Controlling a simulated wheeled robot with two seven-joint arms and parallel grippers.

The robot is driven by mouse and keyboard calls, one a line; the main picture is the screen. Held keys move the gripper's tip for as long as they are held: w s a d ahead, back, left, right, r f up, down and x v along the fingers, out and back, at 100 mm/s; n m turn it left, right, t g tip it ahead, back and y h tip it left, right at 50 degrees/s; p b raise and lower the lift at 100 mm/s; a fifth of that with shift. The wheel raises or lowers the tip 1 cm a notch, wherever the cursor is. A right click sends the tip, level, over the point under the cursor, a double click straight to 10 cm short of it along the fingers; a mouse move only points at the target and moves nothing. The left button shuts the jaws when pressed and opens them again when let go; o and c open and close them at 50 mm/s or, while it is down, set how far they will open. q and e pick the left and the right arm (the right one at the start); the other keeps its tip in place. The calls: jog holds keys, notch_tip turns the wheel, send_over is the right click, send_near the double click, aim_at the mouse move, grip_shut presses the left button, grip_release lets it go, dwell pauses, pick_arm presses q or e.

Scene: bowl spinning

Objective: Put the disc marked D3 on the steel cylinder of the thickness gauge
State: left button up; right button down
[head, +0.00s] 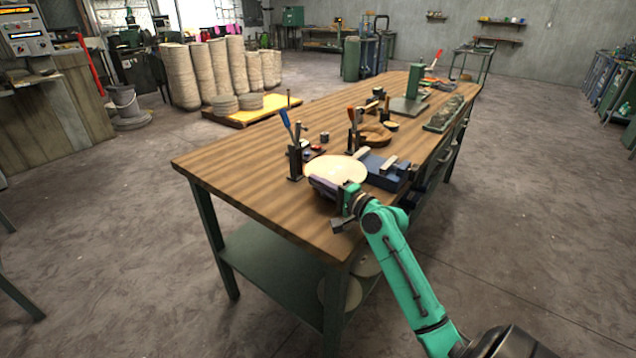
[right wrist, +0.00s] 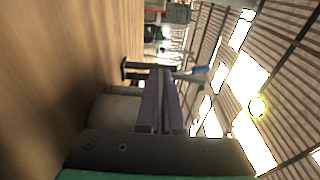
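A pale round disc (head: 338,168) is level just above or on the near end of the wooden bench (head: 235,150); its height is hard to judge. No D3 marking is legible. My right gripper (head: 324,187) is at the disc's near edge, its purple fingers overlapping the rim. In the right wrist view the fingers (right wrist: 162,98) are almost together with a thin line between them, and look closed on the edge-on disc. I cannot clearly identify the thickness gauge or its steel cylinder among the bench fixtures. My left gripper is out of view.
A blue-handled fixture (head: 294,150) stands left of the disc and a red-handled one (head: 352,133) behind it. A blue vise-like block (head: 388,172) is close on the right. More discs (head: 352,292) lie on the lower shelf. The bench's left part is clear.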

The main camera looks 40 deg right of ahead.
jog(key=c, duration=1)
grip_release()
jog(key=shift+a, duration=0.1)
jog(key=shift+s+a+r+p, duration=0.1)
jog(key=shift+s+a+p, duration=0.15)
jog(key=shift+a+p, duration=0.75)
jog(key=shift+s+a+p, duration=0.3)
jog(key=shift+a+p, duration=0.55)
jog(key=shift+a, duration=0.25)
jog(key=shift+s+a+p, duration=0.25)
jog(key=shift+a+p, duration=0.6)
jog(key=shift+a, duration=0.4)
